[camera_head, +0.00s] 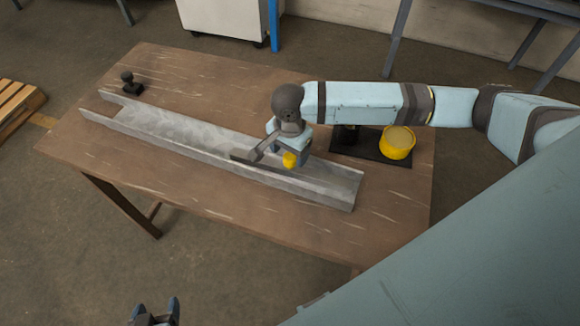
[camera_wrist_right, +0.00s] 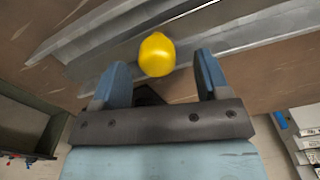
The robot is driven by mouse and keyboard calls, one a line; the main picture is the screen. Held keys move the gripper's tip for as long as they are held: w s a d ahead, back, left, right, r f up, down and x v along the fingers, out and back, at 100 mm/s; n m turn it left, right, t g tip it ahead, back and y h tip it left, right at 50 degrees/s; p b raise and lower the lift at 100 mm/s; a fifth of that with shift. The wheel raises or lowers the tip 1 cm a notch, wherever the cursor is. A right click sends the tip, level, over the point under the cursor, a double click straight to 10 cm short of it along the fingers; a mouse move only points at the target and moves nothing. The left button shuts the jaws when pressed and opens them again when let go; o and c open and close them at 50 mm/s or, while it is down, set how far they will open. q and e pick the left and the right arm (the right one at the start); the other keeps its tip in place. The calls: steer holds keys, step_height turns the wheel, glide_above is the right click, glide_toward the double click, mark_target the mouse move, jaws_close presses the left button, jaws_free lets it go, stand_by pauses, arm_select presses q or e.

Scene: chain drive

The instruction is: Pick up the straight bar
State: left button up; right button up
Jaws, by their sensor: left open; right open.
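A long grey metal channel (camera_head: 150,125) lies lengthwise on the wooden table, with raised side walls. A dark, narrow straight strip (camera_head: 243,155) shows in it below my right gripper; I cannot tell whether this is the straight bar. A small yellow knob (camera_head: 290,160) sits beside the strip, and it also shows in the right wrist view (camera_wrist_right: 157,54). My right gripper (camera_head: 287,150) is over the channel's right half, partly hiding it. In the right wrist view its fingers (camera_wrist_right: 162,82) are apart, with the knob beyond the gap. My left gripper (camera_head: 155,312) is open and empty at the bottom edge, away from the table.
A black plate (camera_head: 362,151) with a yellow cylinder (camera_head: 397,141) stands behind my right gripper. A small black knobbed piece (camera_head: 128,83) sits at the table's far left corner. The wooden table (camera_head: 200,205) is bare in front of the channel.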

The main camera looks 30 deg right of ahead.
mark_target(290, 156)
steer(key=shift+s+f, duration=0.15)
steer(key=shift+f, duration=1.7)
jaws_close()
steer(key=shift+r, duration=0.1)
